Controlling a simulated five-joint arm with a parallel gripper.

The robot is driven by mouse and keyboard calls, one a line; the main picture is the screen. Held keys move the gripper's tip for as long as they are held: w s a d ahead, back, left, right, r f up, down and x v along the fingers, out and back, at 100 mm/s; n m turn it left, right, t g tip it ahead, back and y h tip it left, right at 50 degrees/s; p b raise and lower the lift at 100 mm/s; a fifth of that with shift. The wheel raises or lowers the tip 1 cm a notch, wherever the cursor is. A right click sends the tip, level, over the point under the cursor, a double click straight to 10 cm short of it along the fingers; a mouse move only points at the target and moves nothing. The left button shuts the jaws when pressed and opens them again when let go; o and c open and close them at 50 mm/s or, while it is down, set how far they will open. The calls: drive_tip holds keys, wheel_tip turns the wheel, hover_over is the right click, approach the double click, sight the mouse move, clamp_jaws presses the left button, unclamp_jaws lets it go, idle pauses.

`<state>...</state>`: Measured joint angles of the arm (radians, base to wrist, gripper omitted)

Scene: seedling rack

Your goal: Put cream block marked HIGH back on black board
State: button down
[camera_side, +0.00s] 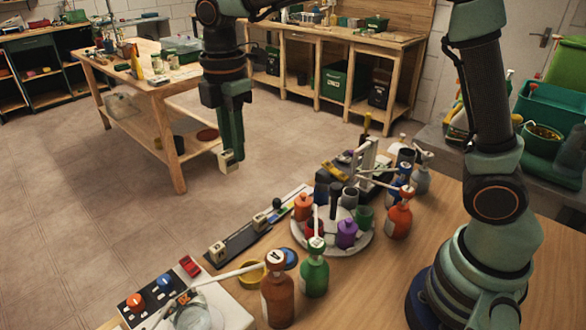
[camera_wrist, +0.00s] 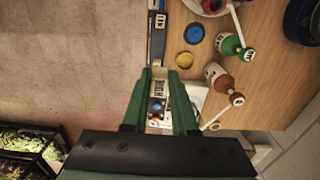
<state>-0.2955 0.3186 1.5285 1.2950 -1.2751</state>
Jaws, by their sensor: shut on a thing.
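My gripper (camera_side: 233,157) is shut on a cream block (camera_side: 227,164), raised well above the table's height. In the wrist view the cream block (camera_wrist: 158,88) sits between the two green fingers, with dark lettering that seems to read HIGH. The black board (camera_side: 236,242) lies flat along the table's left edge, lower in the side view and apart from my gripper. Two other cream blocks stand on it, one nearer the camera (camera_side: 217,251) and one farther along (camera_side: 260,221). Part of the board (camera_wrist: 155,45) shows beyond the fingertips in the wrist view.
A round white tray (camera_side: 345,245) with several small bottles stands right of the board. An orange-brown bottle (camera_side: 278,296), a green bottle (camera_side: 315,272) and a yellow dish (camera_side: 252,273) stand nearby. A panel with coloured knobs (camera_side: 150,290) is at the front left.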

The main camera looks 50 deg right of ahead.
wheel_tip(320, 180, down, 20)
drive_tip(key=shift+w+d+r, duration=0.1)
drive_tip(key=shift+w, duration=0.05)
idle(0.4)
drive_tip(key=shift+f, duration=0.2)
drive_tip(key=c, duration=0.7)
unclamp_jaws()
wheel_tip(320, 180, up, 11)
drive_tip(key=s+d+r+m+t, duration=0.5)
drive_tip(key=s+d+r+m, duration=0.6)
drive_tip(key=m, duration=0.7)
drive_tip(key=shift+s+d+r+t, duration=0.15)
drive_tip(key=shift+s+d+t, duration=0.15)
drive_tip(key=shift+s+d, duration=0.85)
